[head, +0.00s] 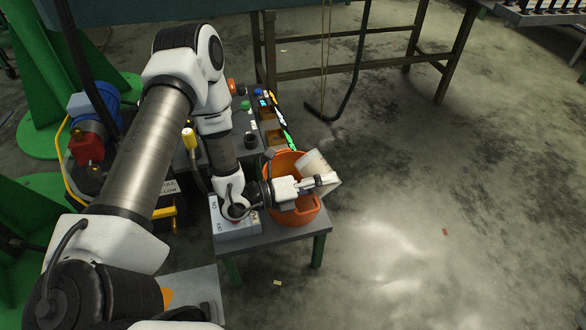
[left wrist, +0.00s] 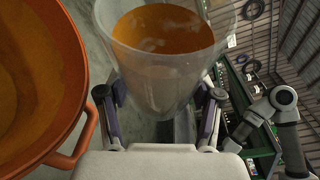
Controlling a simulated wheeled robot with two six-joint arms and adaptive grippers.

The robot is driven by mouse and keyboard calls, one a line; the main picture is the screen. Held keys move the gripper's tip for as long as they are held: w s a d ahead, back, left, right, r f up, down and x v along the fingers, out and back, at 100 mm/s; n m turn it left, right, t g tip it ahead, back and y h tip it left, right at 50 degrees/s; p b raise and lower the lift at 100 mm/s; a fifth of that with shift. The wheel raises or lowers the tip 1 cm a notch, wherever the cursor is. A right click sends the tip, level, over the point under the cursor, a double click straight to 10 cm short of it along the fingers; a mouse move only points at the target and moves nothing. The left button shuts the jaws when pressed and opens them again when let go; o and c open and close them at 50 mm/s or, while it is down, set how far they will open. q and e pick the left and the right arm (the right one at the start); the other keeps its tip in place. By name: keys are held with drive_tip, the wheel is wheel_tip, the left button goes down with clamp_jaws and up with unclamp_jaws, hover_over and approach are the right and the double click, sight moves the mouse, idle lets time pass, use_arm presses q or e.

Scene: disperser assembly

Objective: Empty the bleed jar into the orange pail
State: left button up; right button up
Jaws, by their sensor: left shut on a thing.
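The bleed jar (head: 316,163) is a translucent, whitish vessel, tilted at the right rim of the orange pail (head: 301,216) in the head view. My left gripper (head: 320,181) is shut on the jar. In the left wrist view the jar (left wrist: 160,88) stands between the two fingers (left wrist: 163,105), with orange-brown colour showing inside its wide mouth. The orange pail (left wrist: 82,110) fills the left of that view, close beside the jar, its handle near the left finger. I cannot tell whether liquid is running out. My right gripper is in neither view.
The pail stands on a small dark table (head: 285,236) with a grey switch box (head: 236,229) at its front left. Coloured small items lie behind the pail. A blue and red pump unit (head: 90,135) is at left. The concrete floor (head: 450,190) at right is open.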

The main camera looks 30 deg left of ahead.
use_arm(q)
drive_tip(key=m, duration=0.2)
drive_tip(key=m+y+p, duration=0.1)
drive_tip(key=shift+a+r+m+g+y+p, duration=0.1)
drive_tip(key=shift+a+m+g+y+p, duration=0.05)
drive_tip(key=shift+m+g+y+p, duration=0.2)
drive_tip(key=d+f+m+y+b, duration=0.2)
drive_tip(key=f+m, duration=0.1)
drive_tip(key=shift+s+m+g, duration=0.2)
drive_tip(key=shift+m+g, duration=0.05)
drive_tip(key=shift+d+f+m+y+b, duration=0.25)
drive_tip(key=shift+f+m+y+b, duration=0.25)
drive_tip(key=shift+m+y, duration=0.55)
